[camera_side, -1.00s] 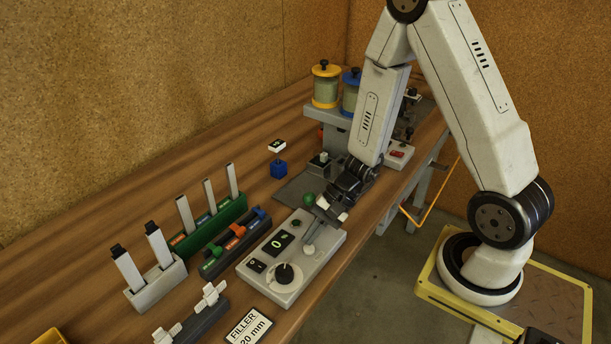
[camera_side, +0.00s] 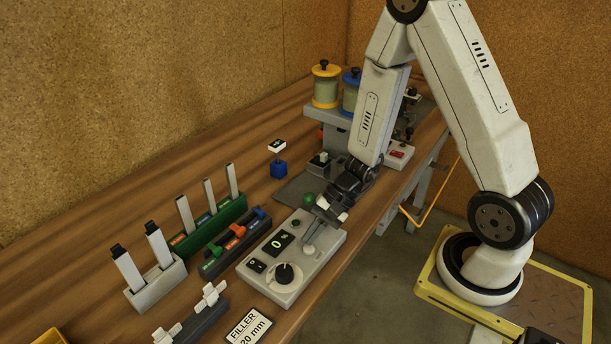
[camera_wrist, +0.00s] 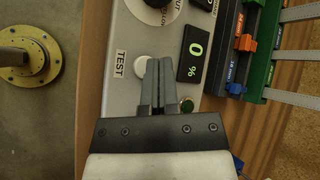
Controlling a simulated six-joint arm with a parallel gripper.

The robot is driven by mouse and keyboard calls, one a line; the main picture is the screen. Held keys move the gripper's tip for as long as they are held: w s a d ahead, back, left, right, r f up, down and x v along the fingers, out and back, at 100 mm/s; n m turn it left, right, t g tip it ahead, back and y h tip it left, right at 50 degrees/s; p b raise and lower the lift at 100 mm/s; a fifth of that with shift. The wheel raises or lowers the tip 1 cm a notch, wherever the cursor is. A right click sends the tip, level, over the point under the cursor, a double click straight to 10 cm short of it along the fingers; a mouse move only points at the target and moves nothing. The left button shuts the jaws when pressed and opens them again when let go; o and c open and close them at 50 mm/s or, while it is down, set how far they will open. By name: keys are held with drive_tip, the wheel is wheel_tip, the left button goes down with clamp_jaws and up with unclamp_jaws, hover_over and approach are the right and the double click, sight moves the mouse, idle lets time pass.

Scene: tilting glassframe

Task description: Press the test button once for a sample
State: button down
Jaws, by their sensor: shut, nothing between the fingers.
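The grey control box (camera_side: 318,264) stands on the bench with a black dial (camera_side: 287,273) and a display reading 0 % (camera_side: 279,242). In the wrist view, the TEST label (camera_wrist: 121,63) is beside a pale round button (camera_wrist: 141,66), partly hidden by my fingers. My gripper (camera_wrist: 158,62) is shut and empty, its fingertips over the box between the button and the display (camera_wrist: 195,48). In the side view, my gripper (camera_side: 312,239) points down at the box. I cannot tell whether the fingertips touch the button.
A green round lamp or knob (camera_wrist: 187,104) is close beside my fingers. A green rack (camera_side: 212,226) with upright strips, a grey holder (camera_side: 157,284) and a FILLER 20 mm card (camera_side: 249,327) stand around the box. Bare bench lies along the back wall.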

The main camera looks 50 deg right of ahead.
sight(312, 246)
drive_tip(key=shift+f, duration=0.8)
idle(1.0)
drive_tip(key=shift+r, duration=0.2)
idle(0.3)
drive_tip(key=shift+r, duration=0.6)
drive_tip(key=shift+r, duration=0.15)
drive_tip(key=shift+r, duration=2.35)
